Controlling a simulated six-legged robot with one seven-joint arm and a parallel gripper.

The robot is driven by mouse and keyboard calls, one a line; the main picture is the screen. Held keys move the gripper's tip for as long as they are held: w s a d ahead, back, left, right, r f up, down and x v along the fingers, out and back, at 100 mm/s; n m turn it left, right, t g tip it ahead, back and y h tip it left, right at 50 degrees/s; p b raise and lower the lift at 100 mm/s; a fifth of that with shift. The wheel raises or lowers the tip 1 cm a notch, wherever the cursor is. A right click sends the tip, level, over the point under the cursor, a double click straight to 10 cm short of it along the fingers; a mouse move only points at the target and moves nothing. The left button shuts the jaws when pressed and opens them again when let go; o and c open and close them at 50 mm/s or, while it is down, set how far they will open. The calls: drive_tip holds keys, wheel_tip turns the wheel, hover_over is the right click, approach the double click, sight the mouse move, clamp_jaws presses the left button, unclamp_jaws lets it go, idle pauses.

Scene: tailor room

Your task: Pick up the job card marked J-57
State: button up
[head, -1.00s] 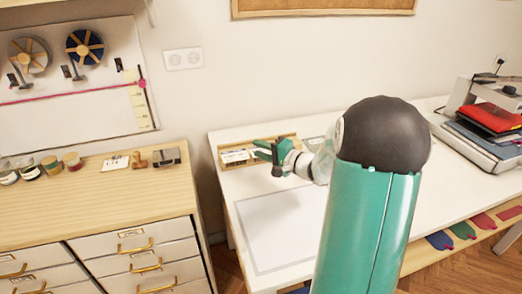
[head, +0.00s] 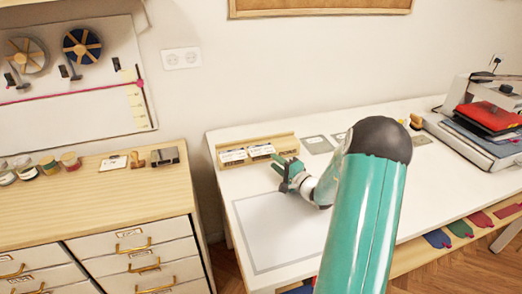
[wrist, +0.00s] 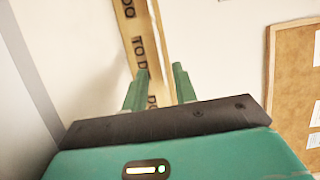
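A wooden card rack (head: 284,141) stands at the back left of the white table, with white cards in it. One card (head: 233,156) is at the left and another card (head: 262,151) is right of it. Their print is too small to read, so I cannot tell which is J-57. My gripper (head: 280,166) is just in front of the rack's right part. In the wrist view my gripper (wrist: 160,80) has its two fingers apart, with no card between them. A wooden strip lettered "TO DO" (wrist: 139,45) shows beyond the fingers.
A pale outlined sheet (head: 278,230) lies on the table in front. Grey flat pieces (head: 317,144) lie behind my arm. A machine with folded cloth (head: 490,115) stands at the right. A wooden drawer cabinet (head: 100,190) stands at the left, with a gap before the table.

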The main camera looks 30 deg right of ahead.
sight(261, 149)
drive_tip(key=w, duration=0.6)
drive_tip(key=shift+a, duration=0.35)
drive_tip(key=shift+c, duration=0.2)
clamp_jaws()
